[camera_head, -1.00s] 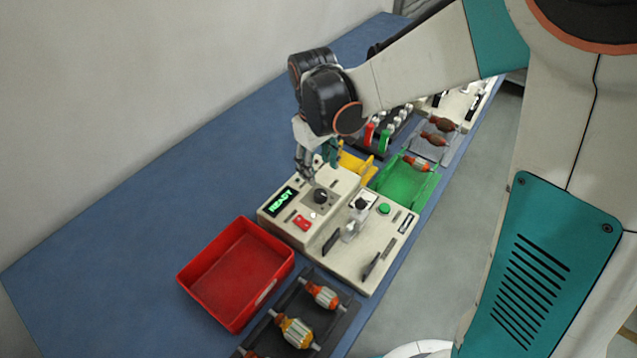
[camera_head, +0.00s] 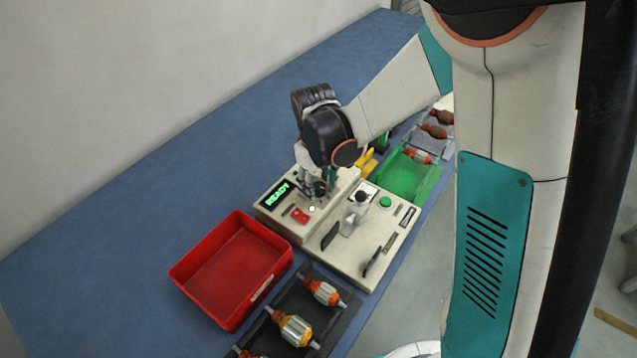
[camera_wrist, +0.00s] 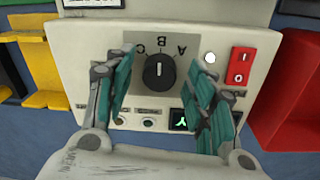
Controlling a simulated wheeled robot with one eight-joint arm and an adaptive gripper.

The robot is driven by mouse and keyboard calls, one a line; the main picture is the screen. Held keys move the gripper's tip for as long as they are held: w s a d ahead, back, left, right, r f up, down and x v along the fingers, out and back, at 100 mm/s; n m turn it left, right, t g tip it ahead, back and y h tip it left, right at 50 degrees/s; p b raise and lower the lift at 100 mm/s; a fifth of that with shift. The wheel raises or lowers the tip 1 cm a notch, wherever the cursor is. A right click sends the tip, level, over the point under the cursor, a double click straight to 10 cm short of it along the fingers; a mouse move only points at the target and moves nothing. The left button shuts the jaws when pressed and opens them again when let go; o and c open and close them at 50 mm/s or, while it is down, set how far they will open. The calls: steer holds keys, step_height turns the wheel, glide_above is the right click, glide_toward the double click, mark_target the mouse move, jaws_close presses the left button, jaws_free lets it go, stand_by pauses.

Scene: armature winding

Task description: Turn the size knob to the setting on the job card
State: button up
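The size knob (camera_wrist: 159,72) is a round black dial on the cream winding machine (camera_head: 345,254). In the wrist view the letters A, B and C stand around it, and its white mark points about at B. My gripper (camera_wrist: 158,84) is open, with one teal-padded finger on each side of the knob and gaps between. In the head view my gripper (camera_head: 314,188) is low over the panel and largely hides the knob. A white card with dark print (camera_wrist: 92,3) is cut off at the wrist view's top edge; I cannot read its setting.
A green READY display (camera_head: 278,194) and red switch (camera_head: 299,215) are close to the knob. A red bin (camera_head: 228,270), a dark rack of armatures (camera_head: 340,325), a green tray (camera_head: 405,180) and yellow holders (camera_head: 366,162) surround the machine. The blue bench at left is clear.

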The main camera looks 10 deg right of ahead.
steer(key=c, duration=1)
steer(key=shift+o, duration=0.2)
steer(key=shift+m, duration=0.3)
steer(key=m, duration=0.4)
steer(key=shift+m+g, duration=0.3)
steer(key=shift+m, duration=1.8)
steer(key=o, duration=1.1)
steer(key=shift+c, duration=0.2)
